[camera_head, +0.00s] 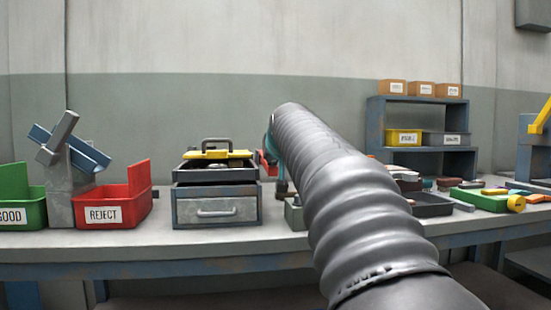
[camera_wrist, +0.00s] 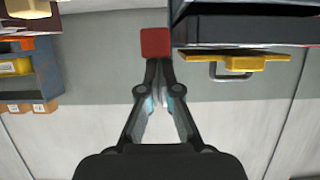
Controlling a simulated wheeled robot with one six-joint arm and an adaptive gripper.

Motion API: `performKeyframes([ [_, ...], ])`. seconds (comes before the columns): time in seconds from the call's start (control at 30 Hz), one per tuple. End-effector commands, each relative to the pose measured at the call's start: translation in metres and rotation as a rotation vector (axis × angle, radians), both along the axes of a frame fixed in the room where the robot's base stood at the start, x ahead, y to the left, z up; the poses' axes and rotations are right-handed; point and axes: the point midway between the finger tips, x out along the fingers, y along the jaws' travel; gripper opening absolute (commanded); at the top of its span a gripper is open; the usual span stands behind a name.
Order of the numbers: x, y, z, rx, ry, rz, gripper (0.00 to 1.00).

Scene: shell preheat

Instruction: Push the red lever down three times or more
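The red lever shows in the wrist view as a square red end (camera_wrist: 155,42) straight beyond my fingertips. In the head view a narrow red part (camera_head: 267,164) shows between the toolbox and my arm; the rest of it is hidden behind my arm. My gripper (camera_wrist: 159,64) has its two fingers brought together, with the tips right at the near edge of the red end. I cannot tell whether they touch it. Nothing shows between the fingers. In the head view my arm covers most of my gripper.
A drawer unit (camera_head: 217,209) with an open toolbox on top (camera_head: 214,164) stands just left of the lever. The red REJECT bin (camera_head: 113,207) and green GOOD bin (camera_head: 22,211) are farther left. A shelf (camera_head: 420,111) and green tray (camera_head: 478,199) are at right.

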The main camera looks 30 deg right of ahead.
Motion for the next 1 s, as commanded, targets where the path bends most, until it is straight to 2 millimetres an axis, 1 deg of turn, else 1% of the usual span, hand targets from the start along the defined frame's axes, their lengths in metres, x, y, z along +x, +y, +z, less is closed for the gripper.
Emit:
performKeyframes([
  [0.03, 0.000, 0.000, -0.016, 0.004, 0.005, 0.000, 0.00],
  [0.13, -0.001, -0.003, -0.024, 0.004, 0.006, -0.004, 0.00],
  [0.3, -0.002, -0.006, -0.030, 0.006, 0.014, -0.009, 0.00],
  [0.6, 0.000, -0.008, -0.032, 0.006, 0.020, -0.011, 0.00],
  [0.67, -0.001, -0.008, -0.029, 0.005, 0.019, -0.011, 0.00],
  [0.77, -0.002, -0.007, -0.019, 0.005, 0.016, -0.011, 0.00],
  [0.87, -0.004, -0.005, -0.002, 0.002, 0.009, -0.009, 0.00],
  [1.0, -0.007, -0.001, 0.027, -0.002, -0.007, -0.008, 0.00],
])
